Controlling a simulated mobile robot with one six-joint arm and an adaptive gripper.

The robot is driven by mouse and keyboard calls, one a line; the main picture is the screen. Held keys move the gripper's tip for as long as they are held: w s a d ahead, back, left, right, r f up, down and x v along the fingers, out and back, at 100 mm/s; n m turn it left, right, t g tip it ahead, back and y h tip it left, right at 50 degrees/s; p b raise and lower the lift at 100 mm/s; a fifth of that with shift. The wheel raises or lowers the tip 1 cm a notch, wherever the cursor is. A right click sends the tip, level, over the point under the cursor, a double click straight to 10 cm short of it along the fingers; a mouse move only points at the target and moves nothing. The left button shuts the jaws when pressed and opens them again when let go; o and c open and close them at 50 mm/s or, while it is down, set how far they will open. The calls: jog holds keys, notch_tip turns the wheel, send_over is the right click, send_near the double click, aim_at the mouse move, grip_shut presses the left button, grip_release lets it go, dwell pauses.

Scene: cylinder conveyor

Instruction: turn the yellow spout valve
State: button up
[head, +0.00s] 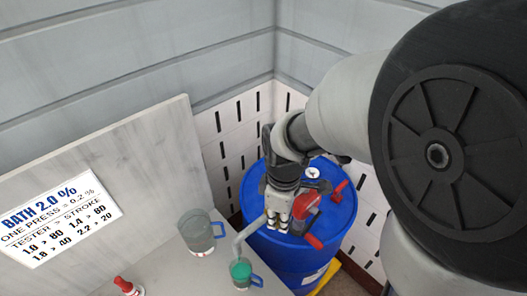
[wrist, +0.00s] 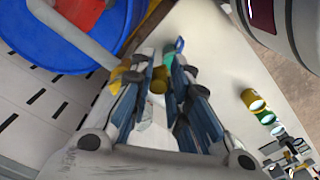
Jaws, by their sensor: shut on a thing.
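My gripper (head: 279,212) is over the front of the blue drum (head: 285,258), at the base of a grey spout pipe. The wrist view shows its two fingers (wrist: 160,66) closed in on the yellow spout valve (wrist: 158,84); more yellow shows outside the left finger. The fingers hide much of the valve, so its angle is unclear. In the head view the valve is hidden behind my gripper. The grey spout (head: 248,231) bends down to the left, its end above a teal cup (head: 241,268) with a blue handle. Part of the cup shows beyond the fingertips.
A grey beaker (head: 199,234) and a small red-topped item (head: 127,287) stand on the pale bench. A red-handled pump (head: 306,205) sits on the drum near my gripper. A sign (head: 60,217) is at the left. Several cans (wrist: 258,106) stand right in the wrist view.

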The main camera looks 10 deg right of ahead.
jog(key=shift+s+d+f, duration=0.2)
jog(key=shift+d+f, duration=0.1)
jog(key=shift+d, duration=0.15)
jog(key=shift+w+d, duration=0.25)
jog(key=shift+d, duration=0.5)
jog(key=shift+w+d, duration=0.1)
jog(key=shift+w, duration=0.05)
jog(key=o, duration=0.4)
jog(key=shift+w+d, duration=0.1)
jog(key=shift+d, duration=0.05)
jog(key=o, duration=0.4)
jog(key=shift+w, duration=0.3)
jog(key=shift+c, duration=0.2)
jog(key=o, duration=1)
jog(key=shift+r, duration=0.15)
jog(key=shift+o, duration=0.2)
